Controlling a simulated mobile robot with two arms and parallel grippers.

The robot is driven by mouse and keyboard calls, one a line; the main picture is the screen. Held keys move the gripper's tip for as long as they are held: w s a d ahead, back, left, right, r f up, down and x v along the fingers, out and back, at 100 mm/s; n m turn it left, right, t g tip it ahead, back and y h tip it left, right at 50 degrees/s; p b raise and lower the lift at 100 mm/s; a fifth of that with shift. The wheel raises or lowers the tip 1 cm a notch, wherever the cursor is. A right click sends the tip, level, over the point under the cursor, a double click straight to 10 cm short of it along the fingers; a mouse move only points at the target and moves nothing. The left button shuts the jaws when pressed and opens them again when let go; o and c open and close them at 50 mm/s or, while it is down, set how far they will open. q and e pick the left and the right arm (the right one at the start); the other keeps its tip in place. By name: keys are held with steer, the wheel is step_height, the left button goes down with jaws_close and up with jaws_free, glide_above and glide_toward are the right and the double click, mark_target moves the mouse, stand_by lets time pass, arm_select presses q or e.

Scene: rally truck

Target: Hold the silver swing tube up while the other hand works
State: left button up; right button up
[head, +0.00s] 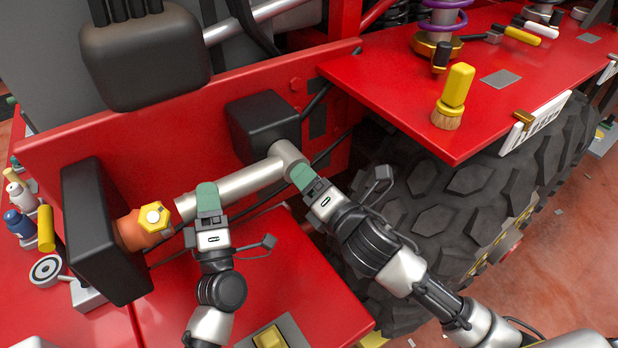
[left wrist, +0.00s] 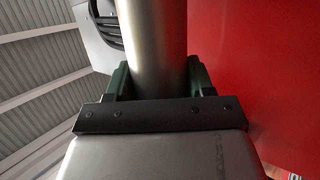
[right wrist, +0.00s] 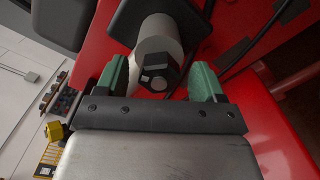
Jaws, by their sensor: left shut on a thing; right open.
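The silver swing tube (head: 243,182) runs roughly level in front of the red panel in the head view. My left gripper (head: 209,205) is shut on the tube near its left end; the tube (left wrist: 152,45) also stands between the green fingers in the left wrist view. My right gripper (head: 301,178) is open at the tube's right end, by the joint with the black block (head: 263,122). In the right wrist view the round end with a dark hex bolt (right wrist: 158,72) lies between and beyond the open fingers. An orange fitting with a yellow nut (head: 151,217) is at the tube's left end.
A black block (head: 98,230) stands at the left. A large tire (head: 470,200) and a red shelf (head: 400,85) with a yellow brush (head: 455,95) are to the right. Bottles (head: 20,224) and a gauge (head: 46,269) sit at the far left.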

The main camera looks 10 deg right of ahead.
steer(key=shift+w+a, duration=0.25)
steer(key=shift+w, duration=0.25)
steer(key=c, duration=0.9)
steer(key=shift+c, duration=0.2)
